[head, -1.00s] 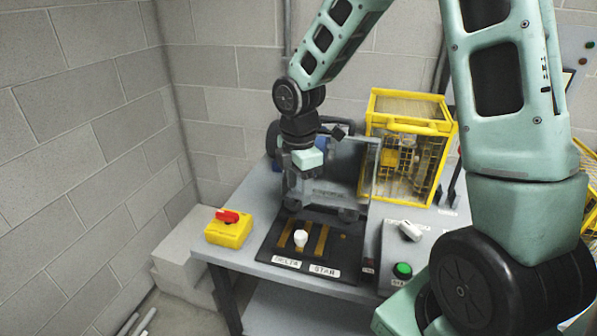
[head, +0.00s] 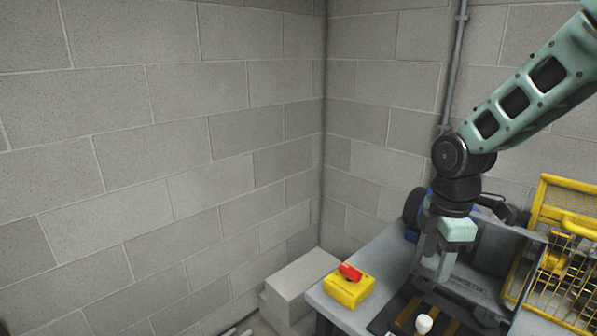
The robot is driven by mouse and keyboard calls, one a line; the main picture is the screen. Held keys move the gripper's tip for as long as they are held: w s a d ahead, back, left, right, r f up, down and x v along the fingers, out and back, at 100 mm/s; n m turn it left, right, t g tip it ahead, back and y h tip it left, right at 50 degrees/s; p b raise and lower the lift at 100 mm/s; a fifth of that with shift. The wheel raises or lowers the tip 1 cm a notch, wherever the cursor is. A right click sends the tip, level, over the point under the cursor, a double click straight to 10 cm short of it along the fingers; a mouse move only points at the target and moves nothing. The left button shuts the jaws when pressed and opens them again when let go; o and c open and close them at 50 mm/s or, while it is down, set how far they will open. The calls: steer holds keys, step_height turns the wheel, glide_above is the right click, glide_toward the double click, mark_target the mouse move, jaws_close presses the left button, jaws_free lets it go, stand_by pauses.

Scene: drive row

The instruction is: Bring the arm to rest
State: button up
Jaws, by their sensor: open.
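My arm (head: 530,95) reaches in from the upper right, with its wrist bent downward. My gripper (head: 433,275) hangs at its end, pointing down over the grey bench, with its fingers apart and nothing seen between them. A white knob (head: 424,323) on a black base plate (head: 388,318) is below the gripper, near the bottom edge, and looks apart from it. The fingertips partly blend with the grey machine parts behind them.
A yellow box with a red switch (head: 349,286) sits on the bench's left corner. A yellow cage (head: 567,250) stands at the right. A grey plate (head: 510,265) stands close beside the gripper. Block walls (head: 180,150) close off the left and back; a pale block (head: 300,283) is by the bench.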

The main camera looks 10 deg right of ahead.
steer(key=s+a+r+m, duration=0.2)
steer(key=s+a+m, duration=0.6)
steer(key=s+a, duration=0.9)
steer(key=s, duration=0.4)
steer(key=shift+s+a+r+m+y, duration=0.15)
steer(key=shift+r+m+y, duration=0.15)
